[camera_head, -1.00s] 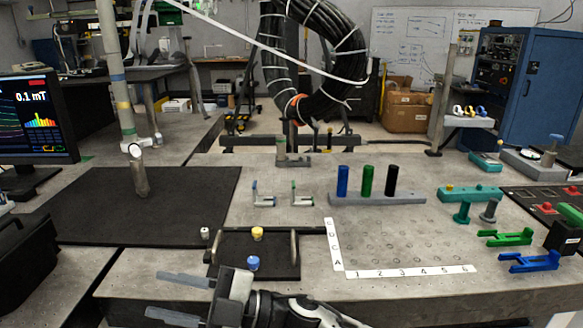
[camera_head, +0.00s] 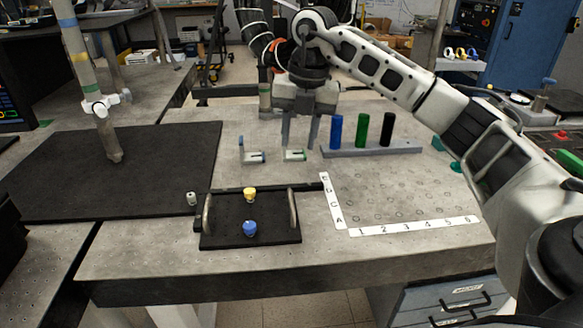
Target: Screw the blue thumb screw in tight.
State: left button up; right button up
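The blue thumb screw (camera_head: 250,229) stands on the front part of a black plate (camera_head: 222,239) with a metal handle at each side. A yellow thumb screw (camera_head: 250,194) stands behind it on the same plate. Whether the blue screw is seated fully cannot be told. My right gripper (camera_head: 299,146) points down, far behind the plate, with its two fingers apart and nothing seen between them. Its tips are close to a small green-marked bracket (camera_head: 294,156); contact cannot be told. My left gripper is not in view.
A blue-marked bracket (camera_head: 252,156) is left of my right gripper. A grey rack (camera_head: 372,151) holds blue, green and black cylinders. A hole grid with label strips (camera_head: 415,227) lies right. My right arm spans the right side.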

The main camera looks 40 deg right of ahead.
aim_at(290, 191)
jog(key=f, duration=0.4)
jog(key=a+f, duration=0.1)
jog(key=f, duration=0.4)
jog(key=w+f, duration=0.1)
jog(key=f, duration=0.4)
jog(key=shift+a, duration=0.2)
grip_shut()
jog(key=shift+w+a+r+p, duration=0.15)
jog(key=shift+w+r+p, duration=0.15)
jog(key=shift+w, duration=0.25)
dwell(1.5)
jog(key=shift+c, duration=0.7)
grip_release()
jog(key=shift+f, duration=0.1)
jog(key=shift+o, duration=1)
jog(key=shift+w+f, duration=0.1)
jog(key=shift+w, duration=0.05)
jog(key=shift+f, duration=0.1)
